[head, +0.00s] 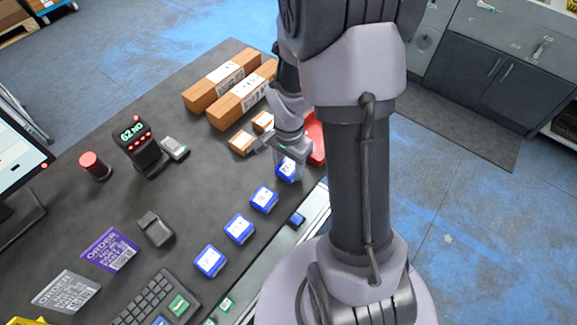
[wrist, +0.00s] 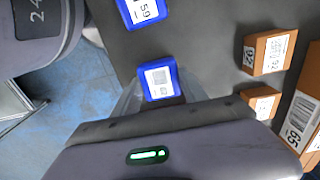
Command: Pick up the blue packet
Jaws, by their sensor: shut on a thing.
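A blue packet (head: 286,172) with a white label is at the upper right end of a row of similar blue packets. My gripper (head: 285,158) is directly over it, shut on its sides. In the wrist view the same packet (wrist: 159,80) sits at the tips of my gripper (wrist: 157,97), label facing the camera. I cannot tell whether it touches the table. Other blue packets (head: 264,199), (head: 239,229) and (head: 210,260) lie on the dark table. A neighbouring one shows at the top of the wrist view (wrist: 143,11).
Small brown boxes (head: 241,142) stand just left of my gripper, with long brown cartons (head: 240,95) behind. A red tray (head: 316,138) is partly hidden by my arm. A scanner stand (head: 138,147), red button (head: 94,166) and keyboard (head: 157,300) are further left.

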